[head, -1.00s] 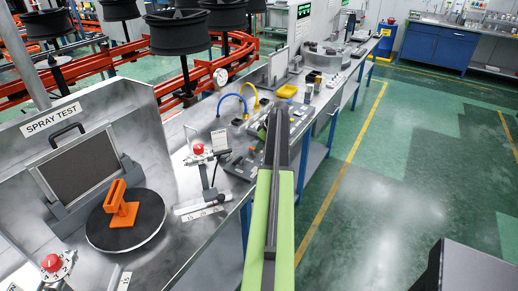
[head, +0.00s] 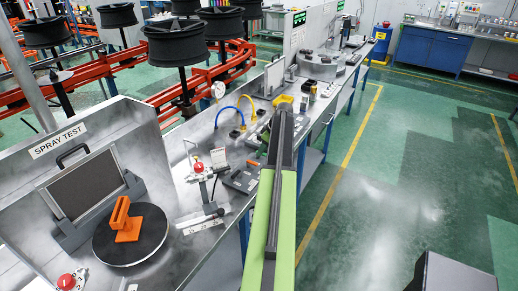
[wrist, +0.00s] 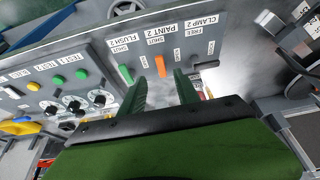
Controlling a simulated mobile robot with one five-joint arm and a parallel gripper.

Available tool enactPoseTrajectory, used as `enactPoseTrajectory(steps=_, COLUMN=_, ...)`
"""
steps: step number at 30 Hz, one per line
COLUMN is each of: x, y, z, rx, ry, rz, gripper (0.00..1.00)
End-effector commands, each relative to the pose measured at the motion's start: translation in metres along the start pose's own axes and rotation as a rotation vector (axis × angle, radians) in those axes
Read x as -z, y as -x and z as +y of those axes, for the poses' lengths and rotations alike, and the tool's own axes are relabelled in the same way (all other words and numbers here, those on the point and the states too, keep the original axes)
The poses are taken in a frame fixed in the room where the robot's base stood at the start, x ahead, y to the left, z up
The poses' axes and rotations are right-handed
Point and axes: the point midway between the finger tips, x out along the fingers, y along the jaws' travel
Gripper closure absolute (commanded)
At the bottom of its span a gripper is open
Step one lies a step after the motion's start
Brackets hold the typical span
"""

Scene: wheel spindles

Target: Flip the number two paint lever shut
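In the wrist view the label PAINT 2 (wrist: 165,29) is on a grey panel, with SHUT printed below it. The small orange paint 2 lever (wrist: 160,66) sits under that label. My gripper (wrist: 159,84) is open, with one green finger on each side of the lever's column in the picture. I cannot tell whether either finger touches it. The lever's lower surroundings are partly hidden by the fingers. In the head view my green arm reaches over the bench and hides the gripper's work spot.
The FLUSH 2 label (wrist: 124,37) lies left of the paint label, and CLAMP 2 (wrist: 204,20) lies right. Green buttons (wrist: 82,75) and dark dials are farther left.

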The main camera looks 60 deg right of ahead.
Motion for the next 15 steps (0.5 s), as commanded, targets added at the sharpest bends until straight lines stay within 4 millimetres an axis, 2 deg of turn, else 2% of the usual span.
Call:
enactPoseTrajectory(steps=1, x=0.004, y=0.024, z=0.000, rx=0.000, ry=-0.001, rz=0.000, gripper=0.62)
enactPoseTrajectory(steps=6, x=0.004, y=0.064, z=-0.001, rx=-0.001, ry=-0.001, rz=0.000, gripper=0.62)
enactPoseTrajectory(steps=10, x=0.002, y=0.083, z=0.000, rx=-0.001, ry=0.000, rz=0.000, gripper=0.62)
enactPoseTrajectory(steps=15, x=0.000, y=0.086, z=0.000, rx=0.000, ry=0.001, rz=0.000, gripper=0.62)
